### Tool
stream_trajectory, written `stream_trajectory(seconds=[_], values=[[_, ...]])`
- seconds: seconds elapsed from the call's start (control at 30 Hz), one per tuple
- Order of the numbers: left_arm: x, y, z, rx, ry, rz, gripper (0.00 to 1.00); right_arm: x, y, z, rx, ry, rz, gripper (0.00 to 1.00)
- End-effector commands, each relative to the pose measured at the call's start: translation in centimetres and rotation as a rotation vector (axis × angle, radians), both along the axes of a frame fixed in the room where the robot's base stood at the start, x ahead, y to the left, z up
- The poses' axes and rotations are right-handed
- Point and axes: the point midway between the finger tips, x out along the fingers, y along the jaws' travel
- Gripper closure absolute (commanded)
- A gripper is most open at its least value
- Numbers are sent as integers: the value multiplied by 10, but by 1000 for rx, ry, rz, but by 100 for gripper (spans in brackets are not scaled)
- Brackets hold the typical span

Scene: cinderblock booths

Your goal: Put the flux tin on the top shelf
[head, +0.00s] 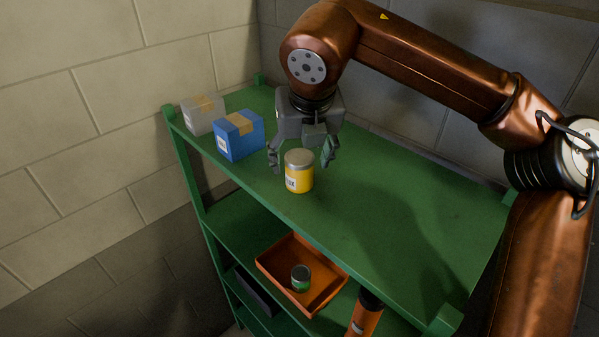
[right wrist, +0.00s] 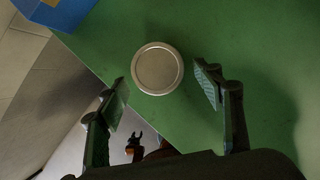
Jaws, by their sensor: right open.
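A yellow tin (head: 299,172) with a silver lid and a white label stands upright on the green top shelf (head: 390,220), near its front edge. My right gripper (head: 301,156) is open, pointing down over the tin, with a finger to each side. In the right wrist view the round lid (right wrist: 157,68) shows just beyond the open fingertips (right wrist: 163,88), with clear gaps to both. A smaller green tin (head: 301,279) with a grey lid is in an orange tray on the shelf below. My left gripper is not seen in the head view.
A blue box (head: 240,136) and a grey box (head: 202,115) stand to the left on the top shelf. The right part of that shelf is clear. The orange tray (head: 325,290) and an orange object with a black top (head: 366,314) are lower down. Block walls stand behind and left.

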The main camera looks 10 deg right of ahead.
Motion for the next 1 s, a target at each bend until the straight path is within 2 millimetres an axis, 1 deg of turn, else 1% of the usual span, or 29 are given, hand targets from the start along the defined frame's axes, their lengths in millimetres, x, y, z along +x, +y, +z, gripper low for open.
stream_trajectory(seconds=[0.03,0.2,0.3,0.4,0.57,1.0], values=[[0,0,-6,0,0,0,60,-5,1,9,2,-3,0,39],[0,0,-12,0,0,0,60,-18,1,40,1,-2,0,39],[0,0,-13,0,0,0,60,-23,1,54,0,-1,1,39],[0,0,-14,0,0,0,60,-26,1,62,-1,0,2,39],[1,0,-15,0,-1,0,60,-28,0,67,-1,1,2,39],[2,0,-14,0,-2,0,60,-28,0,67,-1,1,1,39]])
